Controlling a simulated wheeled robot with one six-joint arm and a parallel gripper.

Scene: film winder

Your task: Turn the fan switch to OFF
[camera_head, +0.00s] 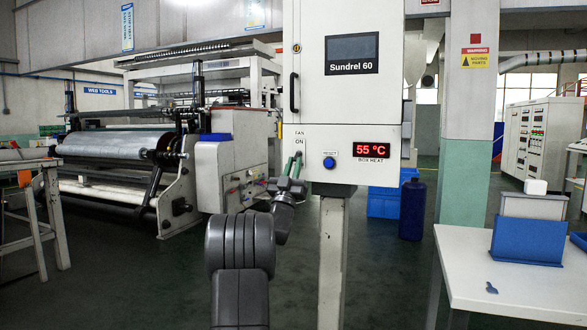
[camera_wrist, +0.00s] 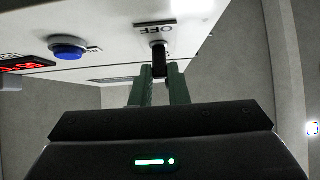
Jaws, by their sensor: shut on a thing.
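The fan switch (camera_wrist: 159,58) is a small dark lever on the white cabinet face, in the wrist view. My gripper (camera_wrist: 160,74) has its two green fingers shut on it from either side. An OFF label (camera_wrist: 155,28), seen upside down, is by the base of the switch. In the head view my gripper (camera_head: 293,162) is at the lower left of the Sundrel 60 cabinet (camera_head: 315,105), below the FAN and ON lettering (camera_head: 298,137). There the gripper covers the switch. I cannot tell the lever's exact setting.
A blue reset button (camera_head: 329,163) and a red 55 °C display (camera_head: 371,149) are right of the switch in the head view. A post (camera_head: 331,260) stands under the cabinet. A film winding machine (camera_head: 120,160) is at left, a white table (camera_head: 500,265) at right.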

